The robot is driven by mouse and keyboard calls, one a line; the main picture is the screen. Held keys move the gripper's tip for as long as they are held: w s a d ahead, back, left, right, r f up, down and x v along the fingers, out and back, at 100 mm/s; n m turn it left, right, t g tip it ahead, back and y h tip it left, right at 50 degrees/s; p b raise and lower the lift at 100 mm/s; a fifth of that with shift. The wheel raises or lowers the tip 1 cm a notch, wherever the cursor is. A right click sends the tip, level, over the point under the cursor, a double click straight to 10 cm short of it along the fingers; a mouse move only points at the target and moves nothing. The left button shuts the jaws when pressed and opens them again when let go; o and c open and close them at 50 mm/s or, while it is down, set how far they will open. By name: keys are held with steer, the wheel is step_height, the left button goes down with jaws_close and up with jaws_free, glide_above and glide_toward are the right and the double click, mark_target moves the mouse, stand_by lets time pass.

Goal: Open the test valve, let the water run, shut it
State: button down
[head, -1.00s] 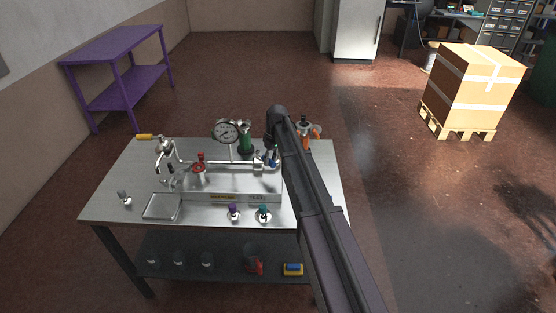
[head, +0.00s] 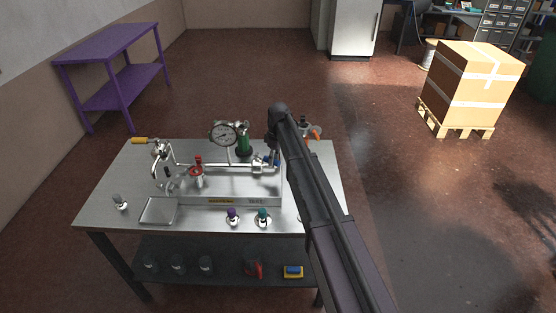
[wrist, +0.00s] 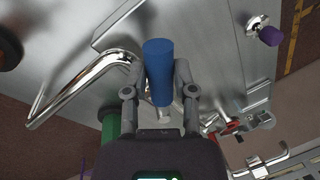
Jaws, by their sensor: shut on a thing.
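A blue handle (wrist: 158,72) stands between the two fingers of my gripper (wrist: 160,88) in the wrist view, and the gripper is shut on it. In the head view my arm's end covers part of that spot, and a bit of blue (head: 274,157) shows at the right end of the metal pipe rig (head: 222,186). A bent chrome pipe (wrist: 82,80) lies left of the fingers in the wrist view. A red handle (wrist: 228,128) is to the lower right. A pressure gauge (head: 223,135) rises from the rig. No running water is clear.
The rig stands on a metal bench (head: 110,212) with a shallow tray (head: 159,210), a yellow-handled lever (head: 140,140), a green cylinder (head: 243,143), and purple (head: 232,214) and teal (head: 263,214) knobs. A boxed pallet (head: 470,85) and purple table (head: 105,50) stand apart.

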steer(key=shift+d, duration=0.15)
steer(key=shift+c, duration=2.2)
jaws_free()
steer(key=shift+s, duration=0.1)
steer(key=shift+a, duration=0.2)
stand_by(0.4)
